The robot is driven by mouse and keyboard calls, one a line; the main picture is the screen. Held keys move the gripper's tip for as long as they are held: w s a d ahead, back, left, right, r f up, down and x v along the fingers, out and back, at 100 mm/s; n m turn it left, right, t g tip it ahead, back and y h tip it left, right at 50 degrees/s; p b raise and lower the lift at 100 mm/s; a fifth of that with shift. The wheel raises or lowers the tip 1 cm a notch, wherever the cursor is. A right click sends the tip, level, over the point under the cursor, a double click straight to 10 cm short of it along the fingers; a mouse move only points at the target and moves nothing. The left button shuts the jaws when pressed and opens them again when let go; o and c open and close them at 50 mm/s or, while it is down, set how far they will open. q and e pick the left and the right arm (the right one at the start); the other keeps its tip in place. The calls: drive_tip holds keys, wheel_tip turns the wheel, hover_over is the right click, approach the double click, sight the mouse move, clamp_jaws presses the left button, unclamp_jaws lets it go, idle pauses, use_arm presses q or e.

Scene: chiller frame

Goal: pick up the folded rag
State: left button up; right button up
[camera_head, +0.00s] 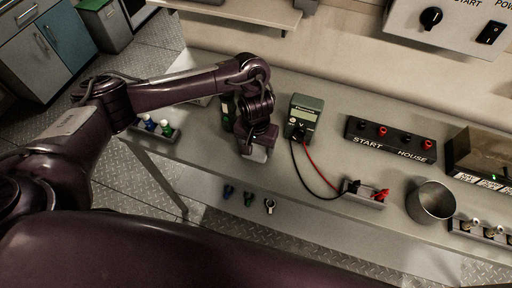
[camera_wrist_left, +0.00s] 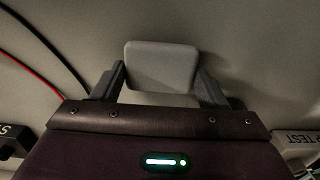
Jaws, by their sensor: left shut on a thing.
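The folded rag (camera_wrist_left: 162,66) is a light grey, flat, rounded pad. In the left wrist view it sits between the two dark fingers of my left gripper (camera_wrist_left: 162,82), which touch its left and right sides. In the head view my left gripper (camera_head: 258,146) points down at the front part of the bench, left of the meter, and the pale rag (camera_head: 258,154) shows at its tip. The gripper is shut on the rag. I cannot tell whether the rag is clear of the bench top. My right gripper is not in view.
A green meter (camera_head: 303,116) stands right of my gripper, its black and red leads running to a small holder (camera_head: 364,194). Farther right are a START/HOUSE terminal block (camera_head: 390,140) and a metal cup (camera_head: 430,201). A rack of bottles (camera_head: 157,129) is left.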

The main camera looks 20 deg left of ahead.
sight(256, 148)
use_arm(q)
drive_tip(key=r+p, duration=0.1)
drive_tip(key=r, duration=0.2)
drive_tip(key=r+p, duration=0.1)
drive_tip(key=r, duration=0.3)
drive_tip(key=shift+w+a+r, duration=0.1)
drive_tip(key=shift+w+r, duration=0.1)
drive_tip(key=shift+r, duration=0.1)
wheel_tip(256, 148, up, 11)
drive_tip(key=p, duration=0.1)
drive_tip(key=shift+s, duration=0.25)
